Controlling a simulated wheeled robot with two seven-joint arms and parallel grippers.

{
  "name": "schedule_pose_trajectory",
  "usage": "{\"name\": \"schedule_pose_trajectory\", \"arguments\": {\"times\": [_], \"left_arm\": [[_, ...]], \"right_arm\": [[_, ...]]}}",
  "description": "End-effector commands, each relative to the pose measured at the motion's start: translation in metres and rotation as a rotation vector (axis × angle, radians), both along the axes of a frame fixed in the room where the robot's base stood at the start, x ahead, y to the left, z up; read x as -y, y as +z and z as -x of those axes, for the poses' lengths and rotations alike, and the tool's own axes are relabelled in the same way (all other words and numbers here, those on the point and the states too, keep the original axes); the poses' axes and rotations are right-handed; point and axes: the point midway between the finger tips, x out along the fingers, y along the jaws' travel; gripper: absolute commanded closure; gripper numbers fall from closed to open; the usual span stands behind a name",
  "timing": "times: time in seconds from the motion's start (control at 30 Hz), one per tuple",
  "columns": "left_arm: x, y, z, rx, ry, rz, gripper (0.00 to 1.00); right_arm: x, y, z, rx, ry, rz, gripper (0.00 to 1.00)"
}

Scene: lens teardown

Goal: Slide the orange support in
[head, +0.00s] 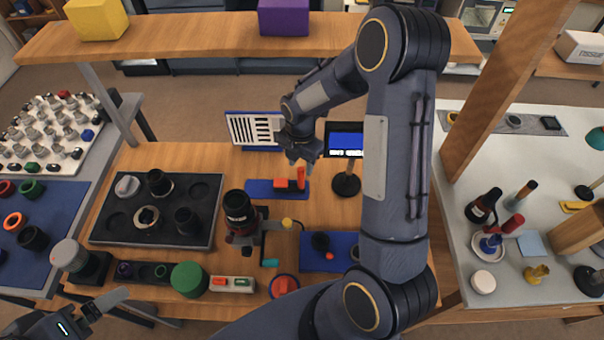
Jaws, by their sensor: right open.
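The orange support (301,176) stands upright on a blue plate (262,194) at the back middle of the wooden table. Beside it on the same plate, to the left, is a low orange-red block (281,184). My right gripper (303,160) is open, pointing down just above the support. It looks empty; I cannot tell whether its fingers touch the support. My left gripper (108,303) is at the lower left, near the table's front edge and away from the support. I cannot tell how its jaws stand.
A black lens (239,208) sits in a stand left of the plate's front. A black tray (103,233) with lens parts lies at left. A striped chart (254,130) and a small screen (346,140) stand behind. A blue mat (309,262) lies in front.

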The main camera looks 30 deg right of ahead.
Motion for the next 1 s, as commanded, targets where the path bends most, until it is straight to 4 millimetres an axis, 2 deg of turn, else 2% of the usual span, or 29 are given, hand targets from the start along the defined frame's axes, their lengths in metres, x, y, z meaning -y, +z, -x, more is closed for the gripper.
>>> {"name": "schedule_pose_trajectory", "arguments": {"times": [0.03,0.3,0.43,0.67,0.9,1.0], "left_arm": [[0.000,-0.011,0.000,0.000,0.000,0.000,0.01],[0.000,-0.041,0.000,0.000,0.000,0.000,0.01],[0.000,-0.045,0.000,0.000,0.000,0.000,0.01],[0.000,-0.043,0.000,0.000,0.000,0.000,0.01],[0.000,-0.043,0.000,0.000,0.000,0.000,0.01],[0.000,-0.043,0.000,0.000,0.000,0.000,0.01]], "right_arm": [[0.000,-0.014,0.001,-0.002,0.000,0.000,0.59],[0.000,-0.056,0.001,-0.002,0.000,0.000,0.59],[0.000,-0.063,0.000,0.000,-0.001,-0.001,0.59],[0.000,-0.062,0.000,0.000,-0.002,-0.001,0.59],[0.000,-0.062,0.000,0.000,-0.002,-0.001,0.90],[0.000,-0.062,0.000,0.000,-0.002,-0.001,1.00]]}}
